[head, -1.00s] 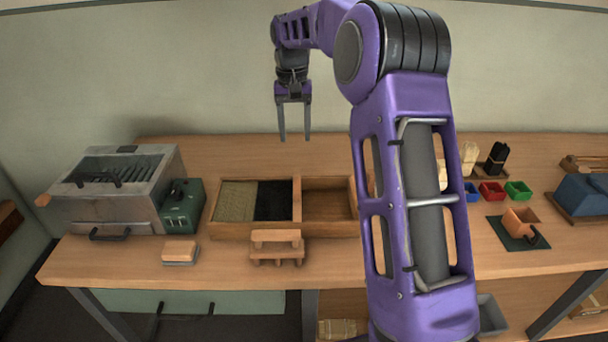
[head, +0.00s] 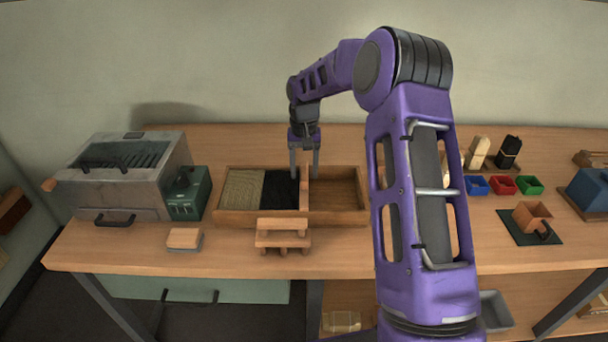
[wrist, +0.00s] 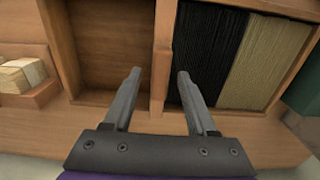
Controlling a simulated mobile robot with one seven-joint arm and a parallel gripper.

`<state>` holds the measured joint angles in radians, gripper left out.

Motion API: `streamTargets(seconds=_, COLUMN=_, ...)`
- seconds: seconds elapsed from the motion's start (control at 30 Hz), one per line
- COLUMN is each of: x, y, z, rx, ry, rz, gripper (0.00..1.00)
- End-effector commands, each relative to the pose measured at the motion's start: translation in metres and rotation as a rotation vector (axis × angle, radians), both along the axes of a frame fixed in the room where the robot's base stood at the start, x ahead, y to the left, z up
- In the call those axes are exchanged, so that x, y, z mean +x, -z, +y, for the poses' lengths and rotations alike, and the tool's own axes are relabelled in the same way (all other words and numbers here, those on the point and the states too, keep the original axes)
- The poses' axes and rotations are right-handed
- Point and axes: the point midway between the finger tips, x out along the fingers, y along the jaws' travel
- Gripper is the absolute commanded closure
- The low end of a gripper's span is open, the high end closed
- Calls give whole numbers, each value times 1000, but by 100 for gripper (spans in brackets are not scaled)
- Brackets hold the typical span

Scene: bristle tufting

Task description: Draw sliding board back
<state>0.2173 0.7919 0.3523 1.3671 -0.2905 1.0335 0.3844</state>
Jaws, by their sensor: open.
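A wooden tray (head: 340,217) on the bench holds tan bristles (head: 242,190) and black bristles (head: 281,188), with an empty section on the right. An upright wooden board (head: 304,200), which looks like the sliding board, stands between the black bristles and the empty section. My gripper (head: 305,177) is open and points down over this board. In the wrist view the board (wrist: 162,50) runs between my two spread fingertips (wrist: 159,73), one on each side. I see a gap on both sides. How deep the fingers reach is hard to tell.
A small wooden step stand (head: 283,236) is in front of the tray. A grey metal machine (head: 125,190) and a green box (head: 188,195) stand to the left. Small blue, red and green bins (head: 503,185) are on the right. Bench behind the tray is clear.

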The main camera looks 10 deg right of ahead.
Motion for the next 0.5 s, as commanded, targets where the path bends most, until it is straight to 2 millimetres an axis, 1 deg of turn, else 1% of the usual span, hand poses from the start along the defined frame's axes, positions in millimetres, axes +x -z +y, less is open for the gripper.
streamTargets(seconds=0.03, x=0, y=6, z=0, rx=1, ry=0, rz=1, gripper=43)
streamTargets(seconds=0.13, x=0, y=12, z=0, rx=0, ry=0, rz=1, gripper=43)
streamTargets(seconds=0.43, x=0, y=14, z=0, rx=0, ry=-1, rz=0, gripper=43)
streamTargets(seconds=0.47, x=0, y=14, z=0, rx=0, ry=-1, rz=0, gripper=44)
streamTargets(seconds=0.5, x=0, y=14, z=0, rx=0, ry=-1, rz=0, gripper=52)
